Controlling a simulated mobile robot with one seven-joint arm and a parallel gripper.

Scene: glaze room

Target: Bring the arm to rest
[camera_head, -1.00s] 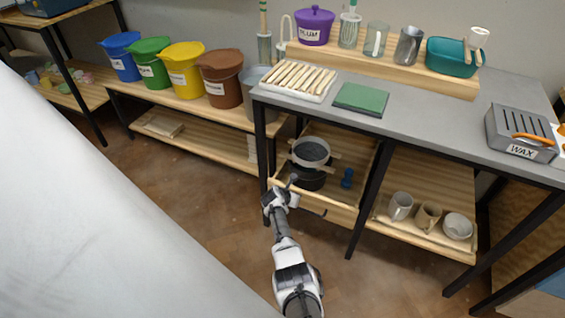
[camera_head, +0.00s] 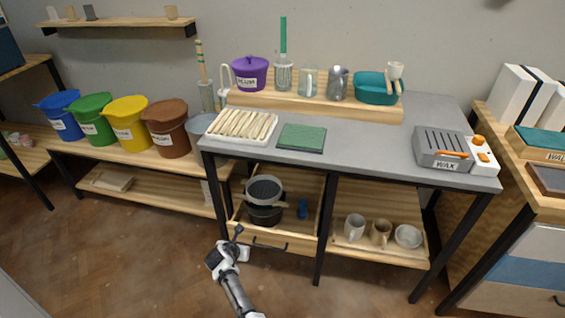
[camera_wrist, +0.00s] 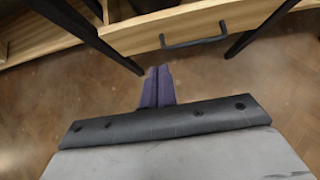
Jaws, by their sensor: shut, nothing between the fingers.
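My gripper (camera_head: 238,232) is in front of the table's lower left, close to the drawer (camera_head: 262,238) with the dark handle. In the wrist view its two purple fingers (camera_wrist: 157,85) lie together, with nothing between them. They point toward the drawer front (camera_wrist: 195,27), with bare floor visible around them. The fingers look apart from the handle (camera_wrist: 194,37). My arm comes up from the bottom of the head view.
The drawer stands open and holds stacked sieves (camera_head: 264,195) and a blue object (camera_head: 302,209). Black table legs (camera_head: 322,235) stand nearby. Mugs (camera_head: 354,226) and a bowl sit on the lower right shelf. The wooden floor (camera_head: 130,255) in front is clear.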

